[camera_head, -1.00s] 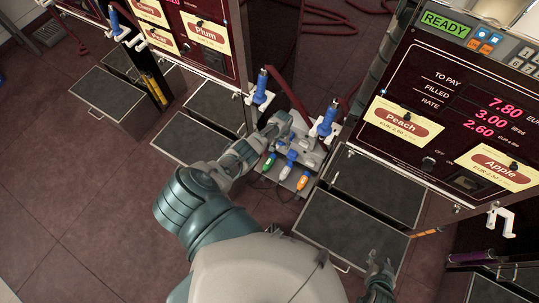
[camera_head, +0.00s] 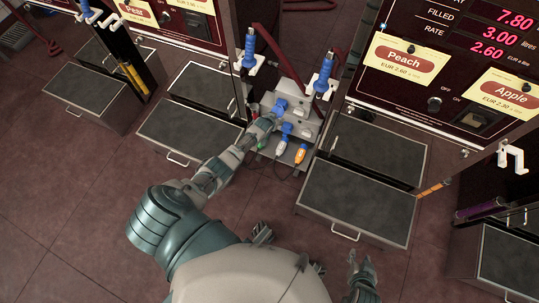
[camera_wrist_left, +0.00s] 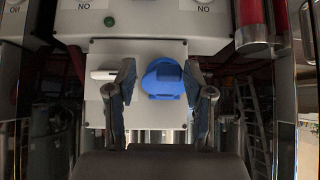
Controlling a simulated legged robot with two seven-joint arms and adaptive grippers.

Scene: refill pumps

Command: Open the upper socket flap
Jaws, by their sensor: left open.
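A grey socket box (camera_head: 300,128) stands on the floor between the two red pump panels. A blue flap (camera_head: 281,105) is on its upper part and looks closed. A second blue part (camera_head: 287,128) shows lower down. My left gripper (camera_head: 268,122) is at the box, beside the upper blue flap. In the left wrist view, the left gripper (camera_wrist_left: 163,95) is open, with a blue flap (camera_wrist_left: 163,78) between its fingers, nearer the right finger. Whether the fingers touch it I cannot tell. My right gripper (camera_head: 361,262) is open and empty, low in the head view.
Green, white and orange plugs (camera_head: 300,153) hang at the box's front edge. Blue nozzles (camera_head: 325,72) stand upright behind it. Dark-topped platforms (camera_head: 358,200) lie on both sides. A white switch (camera_wrist_left: 104,74) sits beside the blue flap.

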